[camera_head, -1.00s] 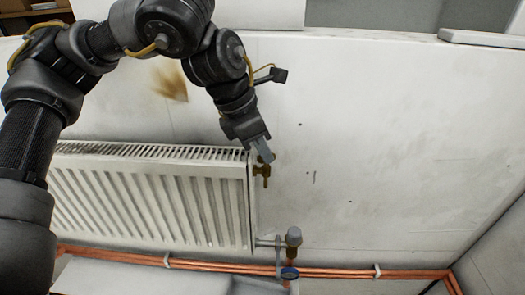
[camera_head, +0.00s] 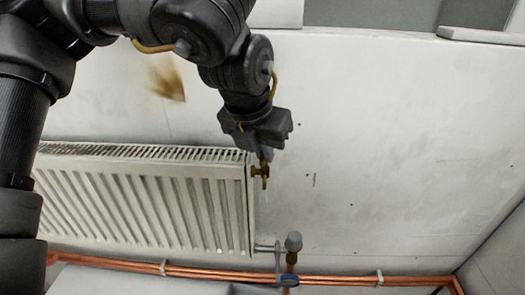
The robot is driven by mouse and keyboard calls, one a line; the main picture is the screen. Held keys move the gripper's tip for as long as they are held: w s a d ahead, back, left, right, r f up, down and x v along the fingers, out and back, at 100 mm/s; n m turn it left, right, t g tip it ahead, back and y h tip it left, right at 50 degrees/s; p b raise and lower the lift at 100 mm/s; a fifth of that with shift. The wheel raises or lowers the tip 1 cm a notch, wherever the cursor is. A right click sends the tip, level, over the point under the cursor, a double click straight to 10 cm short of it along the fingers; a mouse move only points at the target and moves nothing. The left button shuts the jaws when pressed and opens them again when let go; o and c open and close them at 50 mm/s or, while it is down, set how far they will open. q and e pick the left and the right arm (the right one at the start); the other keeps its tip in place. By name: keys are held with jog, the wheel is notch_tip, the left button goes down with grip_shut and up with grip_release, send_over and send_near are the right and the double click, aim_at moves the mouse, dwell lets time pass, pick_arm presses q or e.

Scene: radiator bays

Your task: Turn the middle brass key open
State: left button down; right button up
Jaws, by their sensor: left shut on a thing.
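The brass key (camera_head: 260,173) sits on a small brass fitting at the upper right end of the white radiator (camera_head: 150,205). Only one such key shows in view. My left gripper (camera_head: 265,156) comes down from above, its fingers shut on the top of the brass key. The fingers hide the key's upper part; its lower part and side stub show below them. My right gripper is not in view.
Copper pipes (camera_head: 345,280) run along the wall's foot. The wall right of the key is clear.

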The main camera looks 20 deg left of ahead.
pick_arm(q)
jog(key=shift+s+f+n, duration=0.1)
jog(key=shift+f+n, duration=0.15)
jog(key=shift+n, duration=0.35)
jog(key=c, duration=1.6)
grip_release()
jog(key=shift+r, duration=0.1)
jog(key=shift+r, duration=0.45)
jog(key=v, duration=1)
jog(key=shift+d, duration=0.2)
jog(key=shift+f, duration=0.1)
